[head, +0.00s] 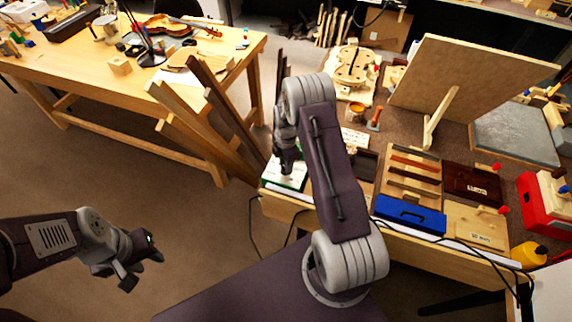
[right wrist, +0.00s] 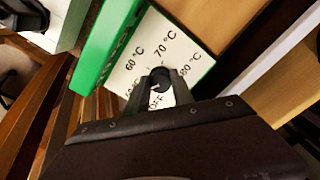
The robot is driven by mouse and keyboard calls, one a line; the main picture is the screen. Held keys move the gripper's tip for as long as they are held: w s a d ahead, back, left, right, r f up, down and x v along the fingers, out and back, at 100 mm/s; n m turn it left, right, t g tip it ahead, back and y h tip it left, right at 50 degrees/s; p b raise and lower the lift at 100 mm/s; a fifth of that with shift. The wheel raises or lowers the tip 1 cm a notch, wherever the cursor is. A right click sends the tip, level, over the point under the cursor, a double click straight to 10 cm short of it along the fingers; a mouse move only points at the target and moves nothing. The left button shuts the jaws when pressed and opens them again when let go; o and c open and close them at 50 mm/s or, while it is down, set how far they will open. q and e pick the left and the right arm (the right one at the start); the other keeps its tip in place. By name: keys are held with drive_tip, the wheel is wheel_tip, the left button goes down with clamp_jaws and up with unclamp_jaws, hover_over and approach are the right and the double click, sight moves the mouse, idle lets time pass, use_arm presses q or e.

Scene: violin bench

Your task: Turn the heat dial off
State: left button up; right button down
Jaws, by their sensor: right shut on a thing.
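The heat dial (right wrist: 158,79) is a small black knob on a white plate marked 60 °C, 70 °C, 80 °C and OFF, with another mark partly hidden. The plate sits on a green-edged box (right wrist: 104,45); the box also shows in the head view (head: 296,181) at the bench's left corner. My right gripper (right wrist: 162,85) is shut on the dial, one finger on each side. In the head view my right gripper (head: 287,168) is over the box. I cannot tell the pointer's mark for sure. My left gripper (head: 143,272) is open and empty, over the floor.
Wooden boards (head: 205,115) lean close to the left of the box. A blue case (head: 408,214), a wooden tray (head: 391,176) and a red box (head: 546,204) lie to the right on the bench. Cables run along the bench's front edge. The floor at left is clear.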

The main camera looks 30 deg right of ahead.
drive_tip(key=shift+w+d+r, duration=0.1)
drive_tip(key=shift+w+r, duration=0.1)
drive_tip(key=c, duration=1.1)
unclamp_jaws()
drive_tip(key=shift+c, duration=0.2)
drive_tip(key=shift+o, duration=0.2)
drive_tip(key=shift+s, duration=0.1)
drive_tip(key=shift+f, duration=0.1)
wheel_tip(320, 180, up, 9)
drive_tip(key=shift+b, duration=0.4)
